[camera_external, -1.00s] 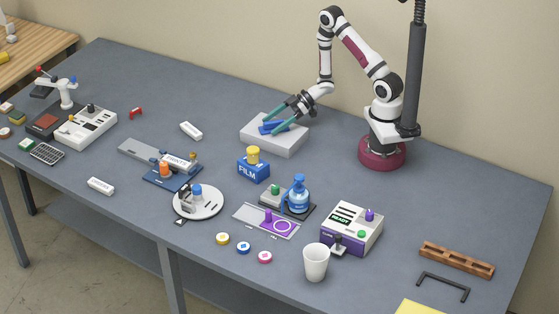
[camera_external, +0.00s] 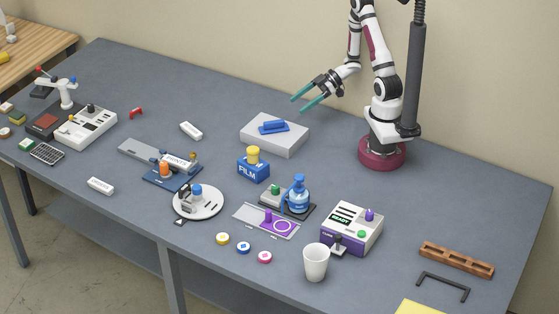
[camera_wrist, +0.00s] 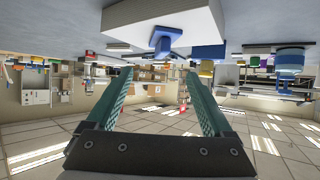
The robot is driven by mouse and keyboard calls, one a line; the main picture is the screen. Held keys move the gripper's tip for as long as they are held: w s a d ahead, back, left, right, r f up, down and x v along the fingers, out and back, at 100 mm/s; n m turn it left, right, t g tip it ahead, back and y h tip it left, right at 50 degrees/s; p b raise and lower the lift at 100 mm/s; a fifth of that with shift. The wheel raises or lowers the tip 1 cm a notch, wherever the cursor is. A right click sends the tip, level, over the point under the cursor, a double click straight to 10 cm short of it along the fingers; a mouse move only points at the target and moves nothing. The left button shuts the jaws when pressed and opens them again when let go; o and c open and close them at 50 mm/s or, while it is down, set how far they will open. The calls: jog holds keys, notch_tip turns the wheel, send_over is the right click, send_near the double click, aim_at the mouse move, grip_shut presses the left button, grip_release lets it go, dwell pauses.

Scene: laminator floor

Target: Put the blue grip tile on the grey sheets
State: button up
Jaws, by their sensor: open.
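The blue grip tile (camera_external: 273,127), a flat blue plate with a raised bar handle, lies on top of the thick block of grey sheets (camera_external: 274,144) near the back middle of the table. Both also show at the top of the wrist view, which looks upside down: the tile (camera_wrist: 166,37) and the grey sheets (camera_wrist: 120,20). My gripper (camera_external: 298,105) is open and empty, with teal fingers, above and to the right of the tile and clear of it. The fingers (camera_wrist: 160,73) stand apart in the wrist view with nothing between them.
A blue FILM box (camera_external: 253,171) with a yellow knob stands in front of the sheets. A white bar (camera_external: 191,130) lies to their left. A blue bottle (camera_external: 299,196) and a READY device (camera_external: 351,228) stand nearer the front. The table right of the sheets is clear.

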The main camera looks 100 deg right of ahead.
notch_tip(320, 180, up, 5)
jog(key=w+d+m+g+h, duration=0.2)
jog(key=w+m+g+h, duration=0.15)
jog(key=g+h, duration=0.3)
jog(key=s+a+r+m+g+y, duration=0.2)
jog(key=s+a, duration=0.5)
jog(key=a, duration=0.6)
jog(key=s+a+r+m+g+y, duration=0.2)
jog(key=s+a, duration=0.5)
jog(key=a, duration=0.6)
notch_tip(320, 180, up, 3)
jog(key=shift+f+g+y, duration=0.2)
jog(key=shift+g+y, duration=0.65)
jog(key=shift+y, duration=0.3)
